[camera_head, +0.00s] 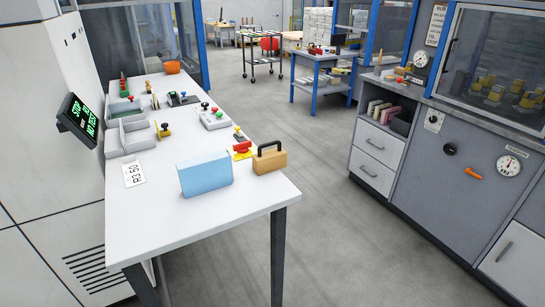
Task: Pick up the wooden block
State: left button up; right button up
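A tan, wood-coloured block (270,163) with a dark arched handle on top stands upright near the front right corner of the white table (240,213). A larger light blue block (205,174) stands just to its left and a little nearer. A red piece with a yellow base (241,150) lies just behind and to the left of the tan block. Neither of my grippers shows in this view.
Grey trays (131,139), stamps and an orange bowl (172,67) fill the table's far part. A sign card (134,174) lies at the left. The table's front is bare. Open floor (330,200) separates the table from a grey cabinet (440,165) at right.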

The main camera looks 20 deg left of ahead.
aim_at(264, 162)
jog(key=i+u, duration=0.1)
jog(key=u, duration=0.35)
jog(key=l+u, duration=0.15)
jog(key=u, duration=0.35)
jog(key=i+l+u, duration=0.1)
jog(key=u, duration=0.35)
jog(key=l+u, duration=0.15)
jog(key=u, duration=0.3)
jog(key=l+u, duration=0.15)
jog(key=u, duration=0.35)
jog(key=l+u, duration=0.15)
jog(key=u, duration=0.3)
jog(key=k+l+u, duration=0.1)
jog(key=l+u, duration=0.15)
jog(key=l, duration=0.15)
jog(key=k+l+u, duration=0.2)
jog(key=l, duration=0.25)
jog(key=k+l+u, duration=0.1)
jog(key=l+u, duration=0.15)
jog(key=k+l+u, duration=0.25)
jog(key=l, duration=0.2)
jog(key=k+l+u, duration=0.2)
jog(key=l, duration=0.15)
